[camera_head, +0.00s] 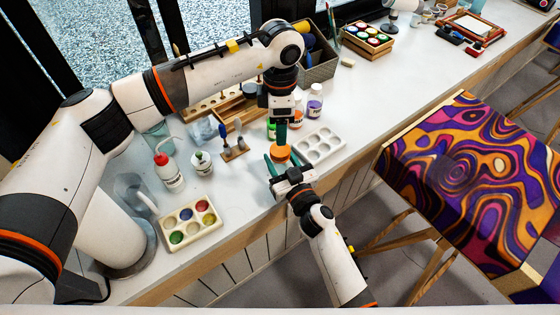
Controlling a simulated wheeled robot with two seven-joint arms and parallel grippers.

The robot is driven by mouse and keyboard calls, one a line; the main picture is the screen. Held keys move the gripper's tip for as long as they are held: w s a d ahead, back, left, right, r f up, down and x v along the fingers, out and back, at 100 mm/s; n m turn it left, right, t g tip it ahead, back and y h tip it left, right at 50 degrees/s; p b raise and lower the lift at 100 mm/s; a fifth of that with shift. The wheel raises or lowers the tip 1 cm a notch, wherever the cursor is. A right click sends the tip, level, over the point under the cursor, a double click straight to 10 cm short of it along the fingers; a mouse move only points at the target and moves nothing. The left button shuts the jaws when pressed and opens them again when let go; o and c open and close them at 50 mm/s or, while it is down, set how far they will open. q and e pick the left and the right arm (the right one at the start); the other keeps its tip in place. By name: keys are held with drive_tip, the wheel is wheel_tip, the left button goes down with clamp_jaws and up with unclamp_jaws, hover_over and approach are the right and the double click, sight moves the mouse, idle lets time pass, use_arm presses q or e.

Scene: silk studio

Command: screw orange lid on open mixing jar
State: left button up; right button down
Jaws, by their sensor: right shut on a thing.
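An orange round lid (279,153) shows between my two grippers near the front edge of the table. The jar under it is hidden by the lid and the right gripper, so I cannot tell how the lid sits on it. My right gripper (281,163) comes from the front, with its green fingers on either side of the orange lid, shut on what appears to be the jar. My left gripper (282,134) points down just above and behind the lid. Its fingers are seen edge-on, and I cannot tell if they touch the lid or are open.
A white palette tray (320,146) lies close on the right. Small bottles (315,102) stand behind. A red-capped squeeze bottle (167,170), a white jar (202,163) and a paint tray (190,224) are left. A brush stand (233,150) stands near the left gripper.

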sight(280, 149)
use_arm(q)
drive_tip(key=n, duration=0.6)
drive_tip(key=shift+n, duration=0.3)
drive_tip(key=n, duration=1.2)
drive_tip(key=shift+n, duration=0.3)
drive_tip(key=n, duration=0.5)
drive_tip(key=shift+f, duration=4)
